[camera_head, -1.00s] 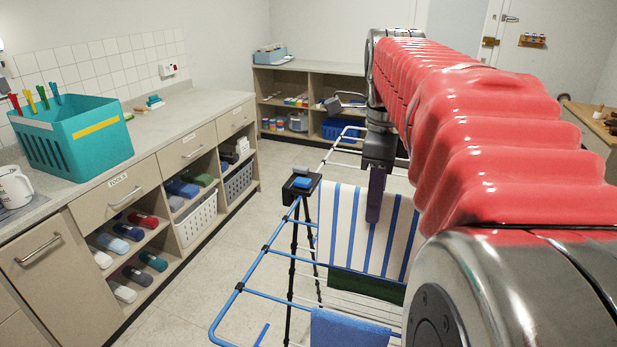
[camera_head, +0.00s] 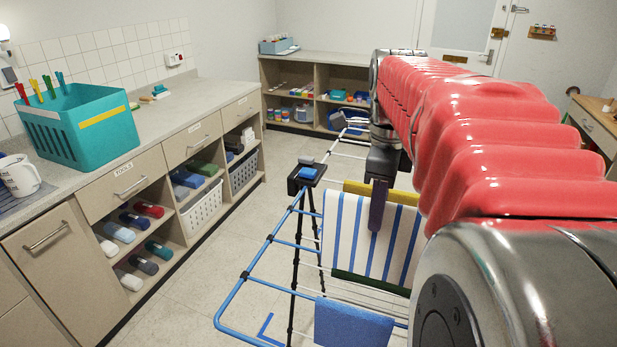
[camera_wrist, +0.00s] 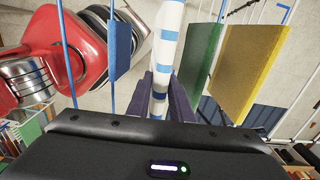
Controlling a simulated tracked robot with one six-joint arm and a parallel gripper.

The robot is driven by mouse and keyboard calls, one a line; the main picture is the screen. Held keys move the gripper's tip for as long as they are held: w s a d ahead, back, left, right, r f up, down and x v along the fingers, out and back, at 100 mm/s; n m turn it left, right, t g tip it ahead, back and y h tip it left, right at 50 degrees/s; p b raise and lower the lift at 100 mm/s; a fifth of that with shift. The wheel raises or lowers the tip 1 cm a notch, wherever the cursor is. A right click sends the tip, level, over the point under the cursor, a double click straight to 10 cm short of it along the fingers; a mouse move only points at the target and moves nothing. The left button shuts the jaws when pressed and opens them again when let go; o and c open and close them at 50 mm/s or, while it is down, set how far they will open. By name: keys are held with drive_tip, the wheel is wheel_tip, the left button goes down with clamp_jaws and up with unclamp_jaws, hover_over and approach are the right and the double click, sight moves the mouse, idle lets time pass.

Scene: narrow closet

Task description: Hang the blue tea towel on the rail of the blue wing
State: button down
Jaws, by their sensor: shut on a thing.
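A white tea towel with blue stripes (camera_head: 345,235) hangs spread out below my gripper (camera_head: 377,226). In the wrist view my gripper (camera_wrist: 160,80) is shut on this towel (camera_wrist: 167,45), seen edge-on between the dark fingers. The blue wing (camera_head: 245,275) of a drying rack, a blue tube frame with thin white rails, extends at the lower left of the towel. A plain blue cloth (camera_head: 350,327) hangs nearer the camera; a blue cloth also shows in the wrist view (camera_wrist: 119,45). I cannot tell whether the striped towel touches a rail.
A green cloth (camera_wrist: 200,58) and a yellow cloth (camera_wrist: 252,65) hang beside the towel. A counter with open shelves (camera_head: 185,205) runs along the left; clear floor (camera_head: 220,240) lies between.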

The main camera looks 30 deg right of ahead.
sight(368, 269)
drive_tip(key=shift+f, duration=8.2)
drive_tip(key=c, duration=1.5)
unclamp_jaws()
wheel_tip(368, 269, up, 14)
drive_tip(key=shift+f, duration=0.15)
